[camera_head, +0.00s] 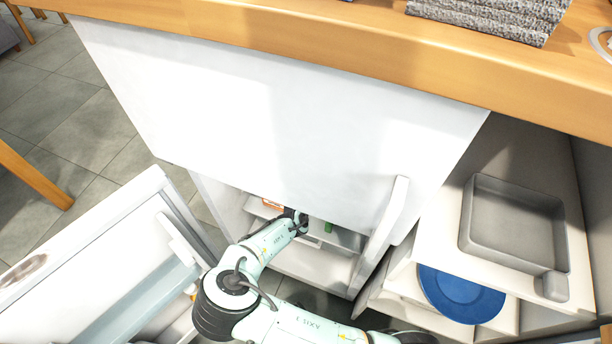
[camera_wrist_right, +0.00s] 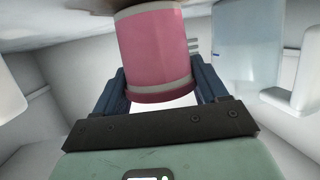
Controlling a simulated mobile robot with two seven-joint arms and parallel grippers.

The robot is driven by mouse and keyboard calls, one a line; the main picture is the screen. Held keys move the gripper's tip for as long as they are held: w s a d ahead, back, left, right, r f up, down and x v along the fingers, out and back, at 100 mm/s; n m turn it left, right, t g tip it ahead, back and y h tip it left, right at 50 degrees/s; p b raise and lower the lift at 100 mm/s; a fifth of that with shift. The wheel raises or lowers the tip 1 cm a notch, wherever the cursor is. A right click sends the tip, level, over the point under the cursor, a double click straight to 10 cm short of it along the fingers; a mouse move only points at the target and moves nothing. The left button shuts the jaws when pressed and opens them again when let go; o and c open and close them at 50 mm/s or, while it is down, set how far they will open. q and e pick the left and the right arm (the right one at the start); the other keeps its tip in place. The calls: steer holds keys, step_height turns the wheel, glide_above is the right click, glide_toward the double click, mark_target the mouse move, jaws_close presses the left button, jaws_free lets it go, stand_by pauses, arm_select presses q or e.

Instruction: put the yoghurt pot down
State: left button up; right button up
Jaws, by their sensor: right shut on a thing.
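The yoghurt pot (camera_wrist_right: 152,48) is pink with pale bands and fills the upper middle of the right wrist view. My right gripper (camera_wrist_right: 160,84) is shut on it, with a dark blue finger on each side. In the head view my right arm reaches into the open fridge, and the right gripper (camera_head: 300,219) is at its shelf (camera_head: 342,239). The pot cannot be made out in the head view. I cannot tell whether the pot touches a surface. My left gripper is not in view.
The open fridge door (camera_head: 85,250) stands at the left. A wooden counter (camera_head: 300,45) and white panel (camera_head: 270,120) overhang the fridge. A small green thing (camera_head: 328,227) is near the gripper. A grey tray (camera_head: 515,225) and blue plate (camera_head: 460,295) are at the right.

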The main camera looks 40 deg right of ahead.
steer(key=shift+d+f, duration=0.2)
steer(key=shift+f, duration=0.05)
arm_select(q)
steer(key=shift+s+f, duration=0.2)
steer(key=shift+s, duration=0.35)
arm_select(e)
steer(key=o, duration=1.4)
steer(key=shift+c, duration=0.2)
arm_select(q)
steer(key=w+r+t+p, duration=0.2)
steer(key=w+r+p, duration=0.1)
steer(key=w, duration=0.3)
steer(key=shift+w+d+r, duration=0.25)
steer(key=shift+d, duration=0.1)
arm_select(e)
steer(key=v, duration=1.2)
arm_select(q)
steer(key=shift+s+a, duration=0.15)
arm_select(e)
steer(key=shift+a, duration=0.1)
